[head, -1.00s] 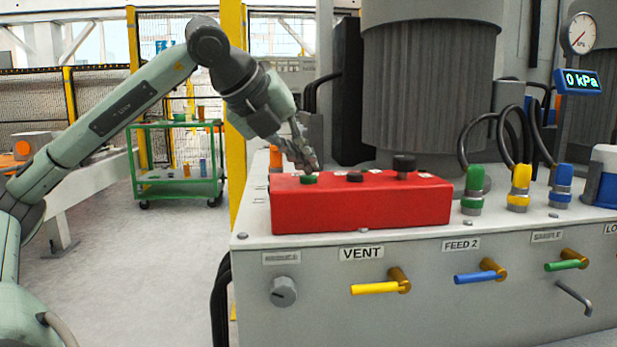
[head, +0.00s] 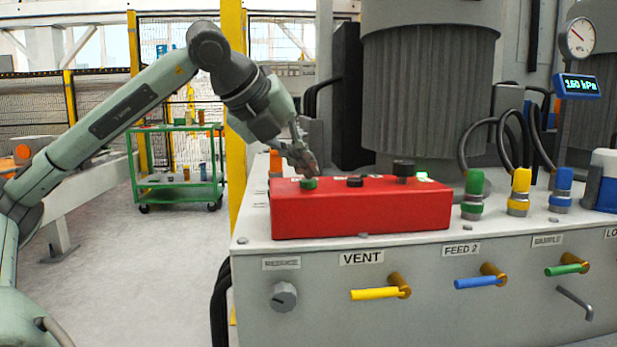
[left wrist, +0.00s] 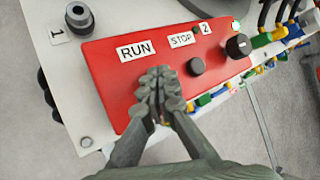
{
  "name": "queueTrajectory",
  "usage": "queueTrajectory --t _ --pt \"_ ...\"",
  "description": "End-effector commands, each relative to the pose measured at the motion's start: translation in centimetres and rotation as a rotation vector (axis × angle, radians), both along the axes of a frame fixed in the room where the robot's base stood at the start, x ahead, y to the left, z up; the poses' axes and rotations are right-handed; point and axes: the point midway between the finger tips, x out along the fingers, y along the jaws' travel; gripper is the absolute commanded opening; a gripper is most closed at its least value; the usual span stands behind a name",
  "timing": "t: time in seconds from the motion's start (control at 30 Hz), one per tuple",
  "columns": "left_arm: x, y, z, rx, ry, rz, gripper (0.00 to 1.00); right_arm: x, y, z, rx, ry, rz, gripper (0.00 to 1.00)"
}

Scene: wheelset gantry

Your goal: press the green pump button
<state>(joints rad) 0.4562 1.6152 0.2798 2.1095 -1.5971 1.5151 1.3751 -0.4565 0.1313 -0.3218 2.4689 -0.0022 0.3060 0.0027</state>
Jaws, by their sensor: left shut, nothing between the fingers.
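The green pump button (head: 309,183) sits at the left end of the red control box (head: 360,212), on its top face. My left gripper (head: 311,170) is shut and empty, pointing down with its fingertips at the button. Whether they touch it or hover just above it I cannot tell. In the left wrist view the shut fingertips (left wrist: 158,90) lie below the RUN label (left wrist: 137,49) and hide the green button. The display (head: 577,86) reads 160 kPa. A green lamp (head: 422,176) is lit by the box's right end. My right gripper is not in view.
A black button (head: 355,182) and a black knob (head: 404,170) share the box top. Green, yellow (head: 519,192) and blue hose couplings stand to the right. Lever handles, including a yellow one (head: 378,293), project from the cabinet front. A large ribbed cylinder (head: 428,90) rises behind.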

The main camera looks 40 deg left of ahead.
Motion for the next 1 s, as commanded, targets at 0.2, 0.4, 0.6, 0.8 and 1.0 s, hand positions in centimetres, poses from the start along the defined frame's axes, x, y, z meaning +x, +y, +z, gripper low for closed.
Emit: queueTrajectory --t 0.2,0.4,0.6,0.8,1.0 --pt "0.0 0.0 1.1 0.001 -0.001 0.001 0.0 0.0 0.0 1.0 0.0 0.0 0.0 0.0" --pt "0.0 0.0 1.1 0.001 -0.001 0.001 0.0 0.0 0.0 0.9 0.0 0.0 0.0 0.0" --pt "0.0 0.0 1.7 0.001 -0.001 0.001 0.0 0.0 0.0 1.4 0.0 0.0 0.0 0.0" --pt "0.0 0.1 3.7 0.002 -0.001 0.002 0.0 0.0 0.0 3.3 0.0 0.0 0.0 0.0" --pt "0.0 0.1 5.7 0.002 -0.002 0.002 0.0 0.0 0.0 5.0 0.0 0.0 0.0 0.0"
